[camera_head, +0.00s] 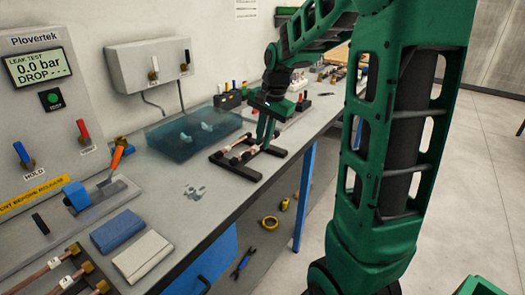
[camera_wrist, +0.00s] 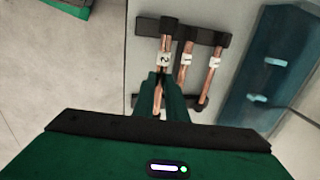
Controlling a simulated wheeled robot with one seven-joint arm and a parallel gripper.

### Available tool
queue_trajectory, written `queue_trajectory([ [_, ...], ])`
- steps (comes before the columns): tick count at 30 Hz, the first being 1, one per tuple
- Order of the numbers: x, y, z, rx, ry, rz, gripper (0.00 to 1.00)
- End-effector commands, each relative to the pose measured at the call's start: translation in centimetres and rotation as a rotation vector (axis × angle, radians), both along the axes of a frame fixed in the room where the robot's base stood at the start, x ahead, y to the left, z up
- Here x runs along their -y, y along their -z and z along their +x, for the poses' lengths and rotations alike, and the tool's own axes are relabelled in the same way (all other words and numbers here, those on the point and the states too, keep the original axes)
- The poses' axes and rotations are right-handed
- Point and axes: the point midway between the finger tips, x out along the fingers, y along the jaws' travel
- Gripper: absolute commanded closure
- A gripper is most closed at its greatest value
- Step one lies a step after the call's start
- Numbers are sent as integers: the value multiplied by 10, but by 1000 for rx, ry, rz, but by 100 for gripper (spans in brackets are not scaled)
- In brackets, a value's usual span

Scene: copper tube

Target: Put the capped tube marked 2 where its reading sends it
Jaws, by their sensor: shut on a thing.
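The copper tube marked 2 (camera_wrist: 165,43) is at the left of two other tubes in the wrist view, its white label facing up. My gripper (camera_wrist: 162,82) is shut on it just below the label. Its far end is at the black rack (camera_wrist: 202,34); I cannot tell whether it rests there or is slightly raised. My gripper (camera_head: 263,138) also shows over the rack (camera_head: 236,169) in the head view. The leak test panel (camera_head: 38,68) reads "0.0 bar DROP", with the end of the line unclear.
Two labelled tubes (camera_wrist: 185,75) (camera_wrist: 210,82) lie close to the right of the held one. A blue water tank (camera_head: 185,143) is beside the rack. The clamp fixture (camera_head: 90,197), a blue cloth (camera_head: 117,230) and a pale cloth (camera_head: 142,256) are near.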

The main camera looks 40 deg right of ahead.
Motion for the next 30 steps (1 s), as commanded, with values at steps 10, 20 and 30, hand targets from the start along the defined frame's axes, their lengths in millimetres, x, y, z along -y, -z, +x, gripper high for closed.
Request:
queue_trajectory([
  [10, 9, 31, 1, -3, 0, 1, 100],
  [20, 8, 46, 2, 0, -1, 0, 100],
  [30, 8, 47, 2, 0, -1, 0, 70],
])
